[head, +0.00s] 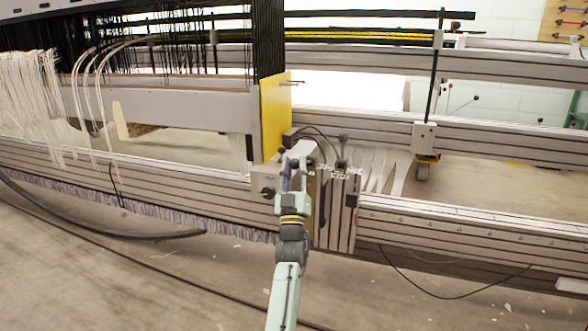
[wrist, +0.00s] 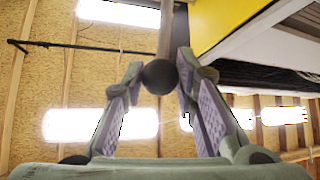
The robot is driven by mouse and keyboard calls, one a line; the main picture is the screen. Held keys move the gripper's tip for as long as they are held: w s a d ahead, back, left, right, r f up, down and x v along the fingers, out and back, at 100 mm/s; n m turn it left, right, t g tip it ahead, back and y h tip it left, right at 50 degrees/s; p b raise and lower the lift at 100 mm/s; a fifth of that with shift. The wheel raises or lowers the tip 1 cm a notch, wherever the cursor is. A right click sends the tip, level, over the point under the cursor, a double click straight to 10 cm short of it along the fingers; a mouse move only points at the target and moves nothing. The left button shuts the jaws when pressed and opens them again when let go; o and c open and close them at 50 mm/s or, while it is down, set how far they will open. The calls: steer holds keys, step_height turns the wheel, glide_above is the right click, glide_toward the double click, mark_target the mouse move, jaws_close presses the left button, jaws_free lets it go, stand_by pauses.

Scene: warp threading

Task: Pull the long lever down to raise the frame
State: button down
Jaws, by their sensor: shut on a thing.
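My gripper (head: 292,172) is at the front of the loom, just below the yellow end plate (head: 274,120). In the wrist view my gripper (wrist: 160,68) has its two fingers on either side of a dark round knob (wrist: 160,78) and is shut on it. The knob sits on the end of the long lever (wrist: 166,30), a grey-brown rod running up out of the picture. In the head view the lever is mostly hidden by my gripper. The frame appears to be the long grey beam (head: 180,106) beside the yellow plate, with dark threads above.
A grey box (head: 264,182) with a black dial is just left of my gripper. A profiled metal block (head: 336,210) is close on the right. Long slotted rails (head: 470,222) run across. White threads (head: 35,85) hang at the left. The floor in front is mostly clear.

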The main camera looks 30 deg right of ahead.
steer(key=shift+w+f+y, duration=0.3)
steer(key=shift+f, duration=0.2)
steer(key=c, duration=1.6)
jaws_free()
steer(key=o, duration=0.3)
steer(key=shift+r, duration=0.1)
steer(key=shift+s+r, duration=0.1)
steer(key=shift+r, duration=0.05)
steer(key=shift+r, duration=0.3)
step_height(320, 180, up, 9)
steer(key=shift+r, duration=0.15)
